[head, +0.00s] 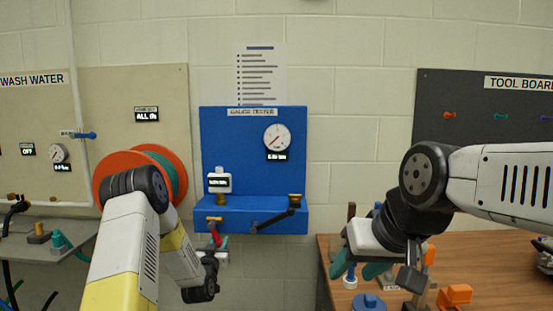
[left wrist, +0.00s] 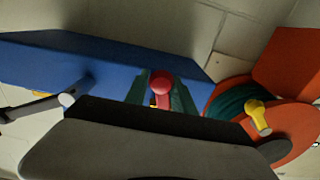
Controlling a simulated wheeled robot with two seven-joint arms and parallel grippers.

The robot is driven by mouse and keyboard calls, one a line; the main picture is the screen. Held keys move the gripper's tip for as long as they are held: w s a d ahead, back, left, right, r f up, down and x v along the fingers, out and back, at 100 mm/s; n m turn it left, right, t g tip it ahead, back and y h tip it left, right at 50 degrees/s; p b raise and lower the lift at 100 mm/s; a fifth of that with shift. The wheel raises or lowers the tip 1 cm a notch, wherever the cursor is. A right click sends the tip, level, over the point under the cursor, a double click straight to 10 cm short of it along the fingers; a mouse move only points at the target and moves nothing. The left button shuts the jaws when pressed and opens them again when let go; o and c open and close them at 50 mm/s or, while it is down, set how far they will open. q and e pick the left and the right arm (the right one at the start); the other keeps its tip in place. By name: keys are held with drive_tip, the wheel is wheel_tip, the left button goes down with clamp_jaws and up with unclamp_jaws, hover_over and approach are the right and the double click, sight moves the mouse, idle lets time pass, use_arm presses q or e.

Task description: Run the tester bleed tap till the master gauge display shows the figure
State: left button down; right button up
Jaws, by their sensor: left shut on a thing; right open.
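The blue gauge tester (head: 240,135) is fixed to the wall. A white box with a small dark display (head: 218,183), apparently the master gauge, stands on its left ledge; its figure is too small to read surely. The tap with a red handle (head: 215,232) hangs under the ledge at the left. My left gripper (head: 214,243) is shut on it from below. In the left wrist view the red knob (left wrist: 160,82) sits between the green fingers. My right gripper (head: 358,268) is open over the wooden bench, away from the tester.
A round dial gauge (head: 277,137) with a display sits on the tester. The bench (head: 475,262) holds several small parts.

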use_arm(q)
drive_tip(key=shift+s+d+f, duration=0.1)
drive_tip(key=shift+d+f, duration=0.3)
drive_tip(key=shift+d+r, duration=0.25)
drive_tip(key=shift+d, duration=0.15)
drive_tip(key=shift+r, duration=0.3)
idle(0.3)
drive_tip(key=shift+a, duration=0.1)
